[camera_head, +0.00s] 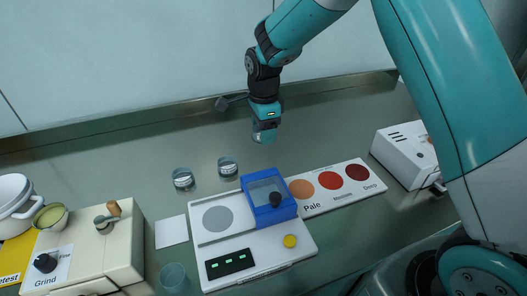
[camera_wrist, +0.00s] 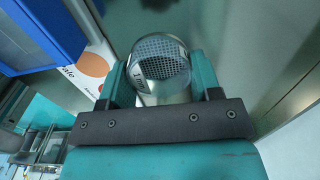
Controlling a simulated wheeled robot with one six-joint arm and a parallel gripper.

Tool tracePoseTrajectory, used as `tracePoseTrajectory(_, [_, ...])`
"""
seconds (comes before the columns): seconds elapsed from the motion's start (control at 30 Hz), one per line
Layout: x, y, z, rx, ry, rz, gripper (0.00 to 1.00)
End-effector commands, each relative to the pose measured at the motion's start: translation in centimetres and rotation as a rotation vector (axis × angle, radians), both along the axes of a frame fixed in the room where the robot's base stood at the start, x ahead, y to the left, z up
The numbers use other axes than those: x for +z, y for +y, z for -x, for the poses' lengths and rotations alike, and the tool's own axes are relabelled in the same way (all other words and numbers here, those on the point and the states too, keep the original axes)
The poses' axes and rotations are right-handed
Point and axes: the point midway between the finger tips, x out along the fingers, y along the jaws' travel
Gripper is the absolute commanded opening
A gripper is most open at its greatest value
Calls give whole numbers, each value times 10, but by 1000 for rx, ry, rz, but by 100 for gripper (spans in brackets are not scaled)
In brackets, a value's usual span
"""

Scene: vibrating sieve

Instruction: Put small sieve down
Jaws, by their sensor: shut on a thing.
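The small sieve (camera_wrist: 160,62) is a round, clear-walled piece with a grey mesh, seen between the two teal fingers in the wrist view. My gripper (camera_head: 265,133) is shut on it. In the head view the gripper points down above the bare metal counter (camera_head: 330,120), behind the colour card; the sieve is mostly hidden there by the fingers. Two similar small round clear pieces stand on the counter to the left of my gripper, one at the left (camera_head: 183,179) and one nearer the blue box (camera_head: 228,166).
The white vibrating machine (camera_head: 262,262) with a blue-framed box (camera_head: 268,218) stands in front. The colour card (camera_head: 348,172) lies to its right, then a white device (camera_head: 402,155). A cream grinder (camera_head: 110,250), white square (camera_head: 171,231) and clear cup (camera_head: 173,277) are left. The back counter is clear.

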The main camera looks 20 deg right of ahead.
Motion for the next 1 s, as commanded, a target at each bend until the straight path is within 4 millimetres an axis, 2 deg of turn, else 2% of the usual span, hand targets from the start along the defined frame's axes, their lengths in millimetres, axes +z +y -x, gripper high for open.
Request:
tracePoseTrajectory(0.03, [-12,-1,1,-1,6,1,34])
tracePoseTrajectory(0.13, [-32,-1,1,-1,5,1,34])
tracePoseTrajectory(0.37, [-51,-1,0,-1,1,0,34])
tracePoseTrajectory(0.6, [-83,-1,0,-1,3,1,34])
tracePoseTrajectory(0.97, [-90,-1,0,-1,0,0,34])
tracePoseTrajectory(1.0, [-89,-1,0,-1,-1,0,63])
